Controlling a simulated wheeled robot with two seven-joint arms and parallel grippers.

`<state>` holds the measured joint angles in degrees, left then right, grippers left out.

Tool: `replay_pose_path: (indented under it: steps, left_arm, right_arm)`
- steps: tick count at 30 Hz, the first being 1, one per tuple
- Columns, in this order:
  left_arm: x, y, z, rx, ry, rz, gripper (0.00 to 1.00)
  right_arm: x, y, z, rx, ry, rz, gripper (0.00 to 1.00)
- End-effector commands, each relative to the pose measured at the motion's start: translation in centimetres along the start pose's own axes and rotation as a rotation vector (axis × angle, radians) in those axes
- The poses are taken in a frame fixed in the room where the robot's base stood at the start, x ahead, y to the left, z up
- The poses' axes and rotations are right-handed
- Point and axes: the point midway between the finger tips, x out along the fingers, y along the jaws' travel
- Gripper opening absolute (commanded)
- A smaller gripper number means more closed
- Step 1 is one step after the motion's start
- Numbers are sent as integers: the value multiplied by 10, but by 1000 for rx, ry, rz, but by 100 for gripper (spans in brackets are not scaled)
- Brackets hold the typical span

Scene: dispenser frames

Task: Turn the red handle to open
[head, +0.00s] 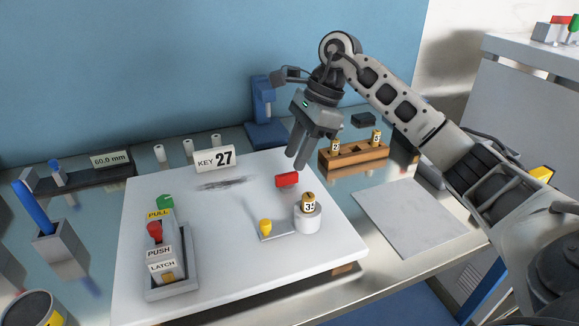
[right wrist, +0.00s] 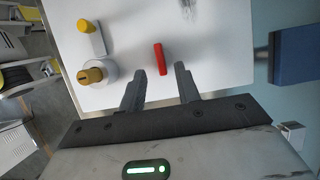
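The red handle (head: 287,179) is a small red bar on the white board (head: 335,262), towards its back right. It also shows in the right wrist view (right wrist: 159,58), just beyond the fingertips. My right gripper (head: 298,160) hangs above and slightly behind the handle, fingers pointing down. In the right wrist view the gripper (right wrist: 160,76) is open, its two fingers apart with the red bar lined up between them. Nothing is held. My left gripper is not in view.
A white cylinder (head: 307,220) with a gold numbered piece (head: 308,202) and a yellow knob (head: 265,227) stand in front of the handle. A PULL/PUSH/LATCH panel (head: 170,262) is at left. A KEY 27 sign (head: 215,160) and wooden rack (head: 353,158) stand near.

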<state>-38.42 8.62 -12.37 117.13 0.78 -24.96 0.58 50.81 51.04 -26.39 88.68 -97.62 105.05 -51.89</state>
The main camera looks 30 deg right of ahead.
Motion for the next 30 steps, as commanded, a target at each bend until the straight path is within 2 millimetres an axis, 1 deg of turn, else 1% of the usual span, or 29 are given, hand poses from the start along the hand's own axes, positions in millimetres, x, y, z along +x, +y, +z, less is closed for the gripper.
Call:
replay_pose_path:
  steps: [1, 3, 7, 12, 19, 20, 21, 23, 24, 30]
  left_arm:
    - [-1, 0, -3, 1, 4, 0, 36]
    - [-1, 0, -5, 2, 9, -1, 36]
    - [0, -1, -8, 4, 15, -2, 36]
    - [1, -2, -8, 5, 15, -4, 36]
    - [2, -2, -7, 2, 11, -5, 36]
    - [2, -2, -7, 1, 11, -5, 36]
    - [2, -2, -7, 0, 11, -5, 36]
    - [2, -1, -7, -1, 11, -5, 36]
    - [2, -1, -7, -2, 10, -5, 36]
    - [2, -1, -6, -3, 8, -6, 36]
  right_arm:
    - [10, 1, 1, -1, -1, 5, 33]
    - [21, 1, 0, -1, -1, 3, 33]
    - [36, 0, 1, -1, -1, 2, 33]
    - [43, 0, 1, -2, -2, -1, 33]
    - [44, 0, 1, -1, -2, -1, 33]
    - [44, 0, 0, -1, -2, -1, 30]
    - [44, 0, 1, -1, -2, -1, 19]
    - [44, 0, 0, -1, -2, -1, 2]
    - [44, 0, 0, -1, -2, -1, 0]
    - [44, 0, 0, 2, -1, -2, 0]
